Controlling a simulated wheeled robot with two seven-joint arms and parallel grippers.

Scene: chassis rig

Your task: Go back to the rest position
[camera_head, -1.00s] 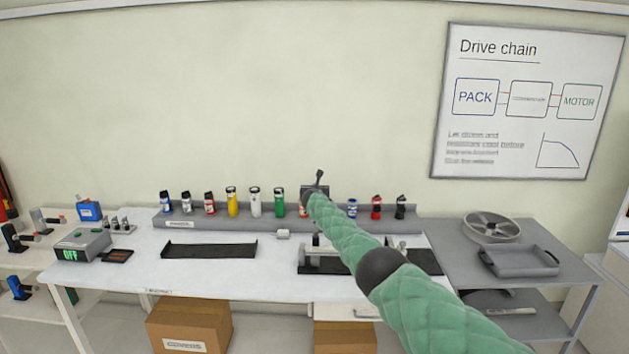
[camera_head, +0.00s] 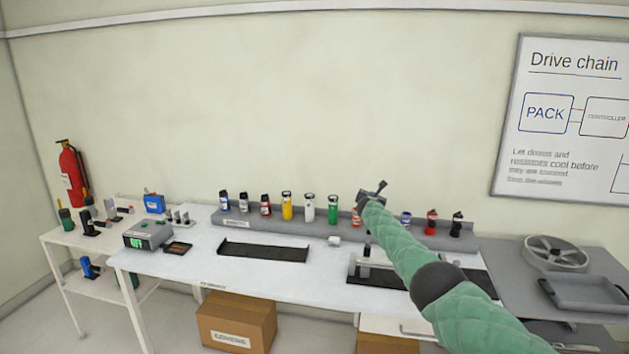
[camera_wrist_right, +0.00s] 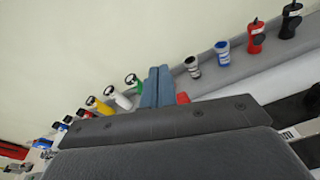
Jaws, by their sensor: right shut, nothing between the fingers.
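My right arm, in a green quilted sleeve, reaches in from the lower right in the head view. Its gripper (camera_head: 372,190) is above the back part of the white bench (camera_head: 215,272), in front of the grey rack (camera_head: 290,234). In the right wrist view the gripper's fingers (camera_wrist_right: 157,86) are together with nothing between them. The rack and its row of coloured bottles lie beyond the fingers. An orange-red bottle (camera_head: 356,216) is partly hidden behind the gripper. My left gripper does not show.
Black trays (camera_head: 263,251) lie on the bench. A device with a green display (camera_head: 148,234) stands at its left end. A grey side table with a fan-like wheel (camera_head: 556,253) and a grey tray (camera_head: 584,294) is at the right. A fire extinguisher (camera_head: 71,175) hangs at the left.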

